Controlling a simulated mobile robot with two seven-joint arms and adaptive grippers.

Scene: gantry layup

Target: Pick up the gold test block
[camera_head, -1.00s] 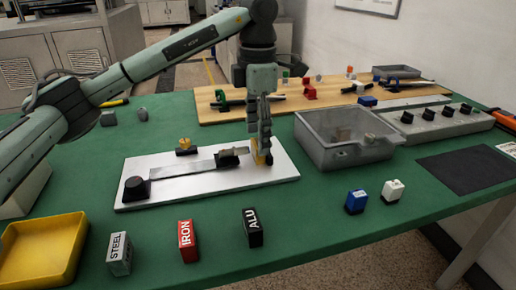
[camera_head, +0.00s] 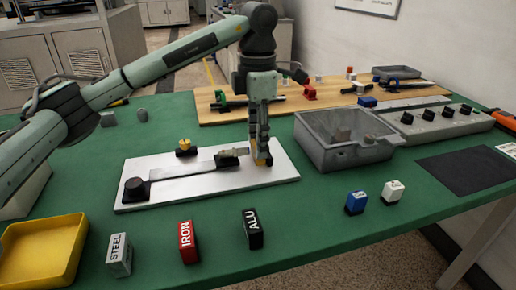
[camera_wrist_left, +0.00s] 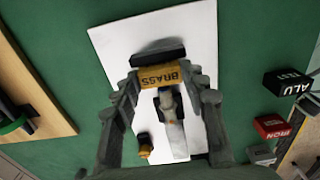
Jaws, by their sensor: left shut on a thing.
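The gold test block (camera_head: 263,161) is at the right end of the white plate, upright below my left gripper. In the left wrist view the gold block (camera_wrist_left: 165,76), marked BRASS with a black part, sits between the two fingers. My left gripper (camera_head: 259,146) points straight down and is shut on the block; its fingers (camera_wrist_left: 165,88) flank the block's sides. The block appears at the plate's surface; I cannot tell whether there is a gap beneath it. My right gripper is not in view.
The white plate (camera_head: 225,183) carries a measuring tool (camera_head: 195,167) beside the block and a small brass piece (camera_head: 185,146). A grey bin (camera_head: 340,155) stands close on the right. STEEL (camera_head: 119,255), IRON (camera_head: 187,242) and ALU (camera_head: 252,229) blocks stand in front.

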